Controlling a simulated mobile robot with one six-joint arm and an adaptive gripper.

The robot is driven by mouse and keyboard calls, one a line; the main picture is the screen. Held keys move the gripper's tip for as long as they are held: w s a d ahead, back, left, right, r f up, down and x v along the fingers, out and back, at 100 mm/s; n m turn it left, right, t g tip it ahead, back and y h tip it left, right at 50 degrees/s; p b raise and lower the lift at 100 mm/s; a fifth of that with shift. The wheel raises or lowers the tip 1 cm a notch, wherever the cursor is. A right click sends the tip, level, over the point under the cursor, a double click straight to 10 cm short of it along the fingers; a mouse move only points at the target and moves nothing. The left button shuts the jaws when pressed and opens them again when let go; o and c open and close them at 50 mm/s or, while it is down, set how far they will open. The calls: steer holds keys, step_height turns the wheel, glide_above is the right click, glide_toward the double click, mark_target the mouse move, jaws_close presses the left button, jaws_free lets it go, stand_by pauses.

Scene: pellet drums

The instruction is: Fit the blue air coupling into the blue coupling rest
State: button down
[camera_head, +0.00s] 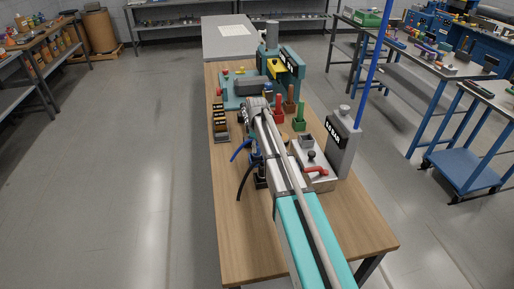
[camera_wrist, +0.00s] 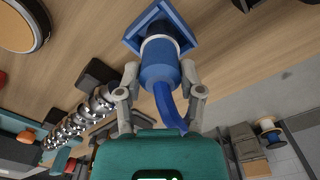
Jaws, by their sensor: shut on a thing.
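The blue air coupling (camera_wrist: 159,64) is in the middle of the wrist view, a blue cylinder with a pale ring and a blue hose (camera_wrist: 168,105) bending away from its near end. My gripper (camera_wrist: 162,84) is shut on it, one finger on each side. The blue coupling rest (camera_wrist: 132,39), a square blue piece on the wooden table, lies straight beyond the coupling's far end. That end overlaps the rest in the picture; I cannot tell whether it is inside or just above. In the head view a blue hose (camera_head: 240,150) shows left of my arm, which hides most of the gripper.
The wooden table (camera_head: 245,250) has a bare front left. Red (camera_head: 277,106), brown (camera_head: 289,100) and green (camera_head: 299,121) upright pieces stand beyond my arm. A grey labelled block (camera_head: 343,145) and a red-handled fixture (camera_head: 317,171) stand to its right. A labelled rack (camera_head: 220,122) stands left.

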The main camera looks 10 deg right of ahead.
steer(key=shift+f, duration=0.2)
steer(key=shift+c, duration=1.1)
jaws_free()
steer(key=shift+r, duration=0.2)
step_height(320, 180, up, 12)
steer(key=p, duration=1.2)
steer(key=s+m, duration=1)
steer(key=s, duration=1.9)
